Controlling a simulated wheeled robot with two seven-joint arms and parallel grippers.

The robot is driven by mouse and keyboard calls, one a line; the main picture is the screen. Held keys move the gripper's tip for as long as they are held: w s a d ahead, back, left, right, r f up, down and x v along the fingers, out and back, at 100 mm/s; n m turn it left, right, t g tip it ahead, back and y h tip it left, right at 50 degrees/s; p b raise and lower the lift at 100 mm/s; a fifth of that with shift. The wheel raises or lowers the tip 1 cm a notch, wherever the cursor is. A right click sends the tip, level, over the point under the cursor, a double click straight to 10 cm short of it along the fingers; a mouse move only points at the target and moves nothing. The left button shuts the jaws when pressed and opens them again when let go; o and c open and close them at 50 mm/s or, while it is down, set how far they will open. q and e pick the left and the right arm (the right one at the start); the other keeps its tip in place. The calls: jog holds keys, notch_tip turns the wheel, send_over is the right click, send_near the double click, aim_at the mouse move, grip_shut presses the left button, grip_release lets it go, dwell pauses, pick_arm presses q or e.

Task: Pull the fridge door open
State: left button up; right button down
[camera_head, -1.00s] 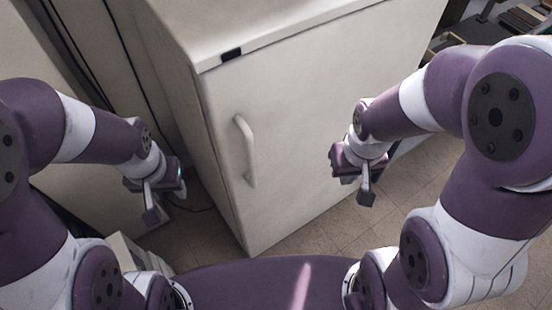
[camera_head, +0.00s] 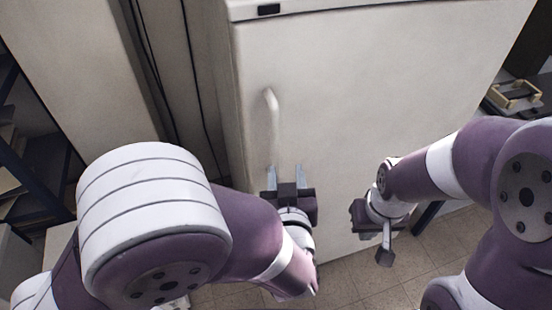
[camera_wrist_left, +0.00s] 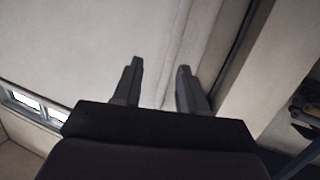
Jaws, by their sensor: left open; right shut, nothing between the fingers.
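The white fridge door (camera_head: 370,90) fills the middle of the head view and looks closed. Its pale vertical handle (camera_head: 271,125) is near the door's left edge. My left gripper (camera_head: 285,170) is open in front of the door, just below the handle's lower part, its fingers pointing up toward it. Whether it touches the handle I cannot tell. In the left wrist view the two fingers (camera_wrist_left: 158,68) stand apart before the pale fridge surface (camera_wrist_left: 90,40), with nothing seen between them; the handle is not clear there. My right gripper (camera_head: 385,256) is shut and empty, low and right of the handle.
Dark cables (camera_head: 190,80) hang along the gap left of the fridge. A dark shelf rack (camera_head: 45,165) stands at the far left. A shelf with a small wooden tray (camera_head: 515,96) is at the right. Tiled floor (camera_head: 450,240) shows free at the lower right.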

aim_at(275, 146)
pick_arm(q)
jog(key=w, duration=0.3)
jog(key=w+a+t+y, duration=0.1)
jog(key=w, duration=0.2)
jog(key=w+a+t+y, duration=0.1)
jog(key=w, duration=0.2)
jog(key=shift+w+a+r+p, duration=0.15)
jog(key=shift+p, duration=0.2)
pick_arm(e)
jog(key=shift+w+a+f, duration=0.15)
jog(key=shift+f, duration=0.3)
pick_arm(q)
grip_shut()
